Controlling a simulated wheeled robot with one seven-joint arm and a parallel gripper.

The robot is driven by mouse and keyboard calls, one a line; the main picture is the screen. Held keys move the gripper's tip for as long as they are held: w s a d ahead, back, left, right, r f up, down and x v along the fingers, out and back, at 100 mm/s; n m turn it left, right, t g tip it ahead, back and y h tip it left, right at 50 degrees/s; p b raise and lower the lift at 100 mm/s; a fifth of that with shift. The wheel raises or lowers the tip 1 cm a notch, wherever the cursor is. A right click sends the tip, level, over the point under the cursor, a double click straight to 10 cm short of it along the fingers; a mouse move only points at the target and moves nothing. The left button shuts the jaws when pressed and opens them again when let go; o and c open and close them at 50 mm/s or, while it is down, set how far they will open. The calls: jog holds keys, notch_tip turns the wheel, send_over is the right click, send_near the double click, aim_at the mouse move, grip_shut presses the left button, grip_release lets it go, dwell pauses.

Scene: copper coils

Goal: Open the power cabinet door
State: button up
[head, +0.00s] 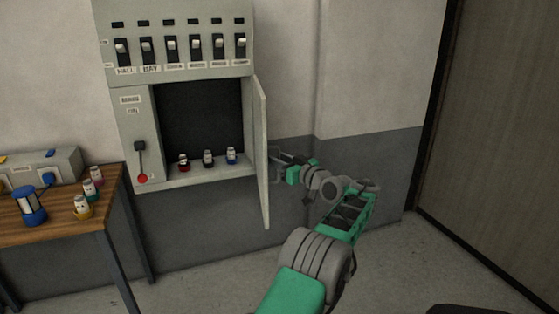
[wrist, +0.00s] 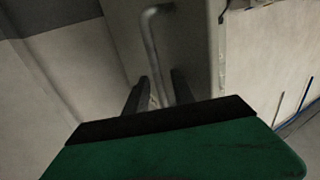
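The grey power cabinet (head: 133,130) is on the wall in the head view. Its door (head: 261,150) is hinged on the right, stands swung wide open and shows nearly edge-on. My gripper (head: 278,165) is on the right, outer side of the door. In the wrist view the door's grey bar handle (wrist: 151,45) runs down between the two black fingers of my gripper (wrist: 158,92). The fingers are apart, with a gap beside the bar on the left. Their tips' contact with the bar is not clear.
Inside the cabinet are several small coils, such as a red one (head: 184,162). A switch row (head: 180,48) is above and a red-knobbed lever (head: 142,165) to the left. A wooden table (head: 60,222) stands left. Floor (head: 200,285) below the door is clear.

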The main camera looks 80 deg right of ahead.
jog(key=shift+s, duration=0.15)
jog(key=v, duration=0.7)
jog(key=shift+s+a, duration=0.25)
jog(key=shift+s, duration=0.05)
